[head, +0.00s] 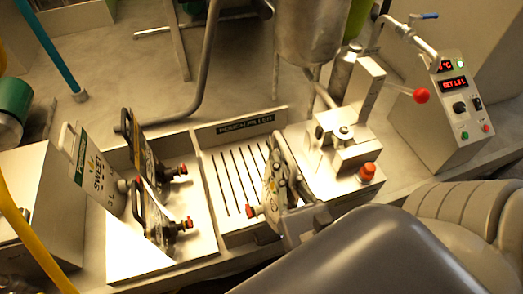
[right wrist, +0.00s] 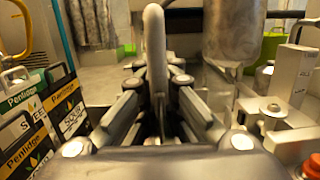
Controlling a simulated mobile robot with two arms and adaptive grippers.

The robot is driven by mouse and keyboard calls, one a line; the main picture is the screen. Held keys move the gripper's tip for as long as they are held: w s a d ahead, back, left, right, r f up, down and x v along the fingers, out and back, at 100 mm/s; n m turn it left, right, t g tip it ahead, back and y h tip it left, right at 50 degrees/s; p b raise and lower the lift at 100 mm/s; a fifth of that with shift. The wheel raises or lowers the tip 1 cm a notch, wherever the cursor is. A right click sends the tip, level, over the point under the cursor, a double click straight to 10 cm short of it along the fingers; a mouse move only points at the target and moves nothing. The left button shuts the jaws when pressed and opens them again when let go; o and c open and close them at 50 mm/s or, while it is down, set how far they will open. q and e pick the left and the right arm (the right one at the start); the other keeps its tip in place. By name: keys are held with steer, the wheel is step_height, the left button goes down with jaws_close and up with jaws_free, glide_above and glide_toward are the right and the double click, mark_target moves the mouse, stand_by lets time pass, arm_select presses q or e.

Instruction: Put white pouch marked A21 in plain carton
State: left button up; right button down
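My right gripper (head: 302,212) is low over the right side of the slotted tray. Its fingers sit close on both sides of a thin upright grey loop, which also shows in the right wrist view (right wrist: 155,50). The loop belongs to a patterned, light-and-dark pouch (head: 271,183) with a small red tip low on its left. Its marking is unreadable, so I cannot tell whether it is A21. My left gripper is not in view.
Two dark handled packs with red-tipped taps, a rear one (head: 148,150) and a front one (head: 153,217), stand left of the slotted tray (head: 222,165). A metal clamp fixture (head: 345,140) with a red knob is at the right, before a control box (head: 455,100). A yellow hose (head: 22,225) crosses the left edge.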

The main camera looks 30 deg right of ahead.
steer(key=shift+w+d+r+b, duration=0.25)
steer(key=shift+w+d, duration=0.25)
steer(key=shift+w, duration=0.3)
steer(key=x, duration=0.1)
steer(key=p+x, duration=0.1)
steer(key=shift+w+d, duration=0.3)
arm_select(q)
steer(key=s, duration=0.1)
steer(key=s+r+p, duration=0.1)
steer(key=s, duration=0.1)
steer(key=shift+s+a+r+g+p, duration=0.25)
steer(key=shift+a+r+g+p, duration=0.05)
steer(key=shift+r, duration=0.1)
arm_select(e)
steer(key=w+d+f, duration=0.2)
steer(key=w, duration=0.3)
steer(key=w+d+f, duration=0.2)
steer(key=w+f, duration=0.1)
steer(key=w, duration=0.2)
steer(key=shift+d, duration=0.25)
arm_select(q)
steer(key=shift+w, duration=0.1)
arm_select(e)
steer(key=shift+f, duration=0.1)
